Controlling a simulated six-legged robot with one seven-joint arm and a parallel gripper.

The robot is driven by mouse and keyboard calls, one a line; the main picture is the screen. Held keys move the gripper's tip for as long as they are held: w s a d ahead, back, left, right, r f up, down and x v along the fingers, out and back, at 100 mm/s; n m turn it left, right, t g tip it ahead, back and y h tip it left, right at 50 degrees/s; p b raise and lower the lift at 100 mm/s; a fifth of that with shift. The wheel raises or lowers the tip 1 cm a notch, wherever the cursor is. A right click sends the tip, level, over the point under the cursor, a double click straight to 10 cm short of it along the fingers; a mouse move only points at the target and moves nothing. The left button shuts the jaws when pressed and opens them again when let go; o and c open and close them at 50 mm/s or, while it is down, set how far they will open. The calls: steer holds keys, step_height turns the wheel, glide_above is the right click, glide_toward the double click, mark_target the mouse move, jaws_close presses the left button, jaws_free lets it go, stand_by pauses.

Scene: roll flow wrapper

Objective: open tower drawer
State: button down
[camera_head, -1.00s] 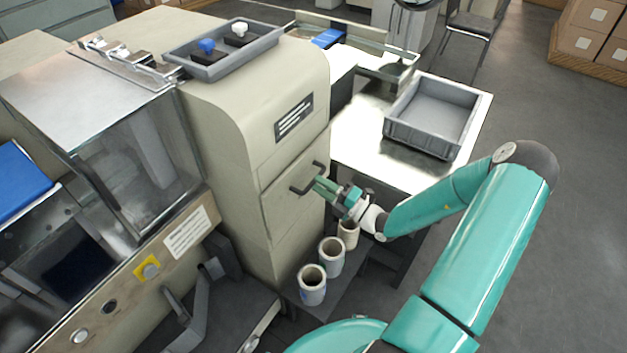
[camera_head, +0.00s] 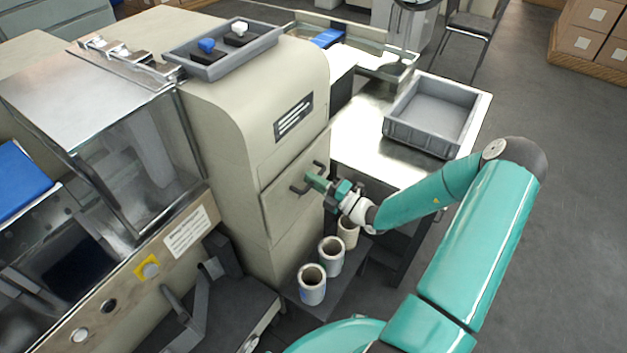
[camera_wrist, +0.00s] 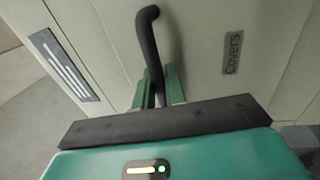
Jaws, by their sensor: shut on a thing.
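The beige tower (camera_head: 235,130) stands in the middle of the head view. Its drawer (camera_head: 282,205) is a flat front panel with a dark bar handle (camera_head: 298,188), and it looks closed. My gripper (camera_head: 313,181) is at the handle, shut on it. In the wrist view the two green fingers of my gripper (camera_wrist: 160,90) stand on either side of the dark handle (camera_wrist: 149,40). The part of the handle between the fingertips is partly hidden.
Several pale cylinders (camera_head: 312,284) stand on a low dark shelf below my gripper. A grey bin (camera_head: 395,130) rests on the metal table to the right. A grey tray (camera_head: 265,45) with small items lies on top of the tower.

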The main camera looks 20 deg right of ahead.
steer(key=r+v, duration=0.2)
steer(key=v, duration=1.2)
steer(key=r+v, duration=0.3)
steer(key=v, duration=1)
steer(key=shift+v, duration=0.85)
steer(key=shift+r, duration=0.25)
steer(key=c, duration=1.5)
jaws_free()
steer(key=shift+c, duration=0.2)
steer(key=shift+s+d, duration=0.1)
steer(key=shift+s, duration=0.05)
steer(key=v, duration=1.3)
steer(key=shift+s, duration=0.2)
steer(key=shift+d, duration=0.15)
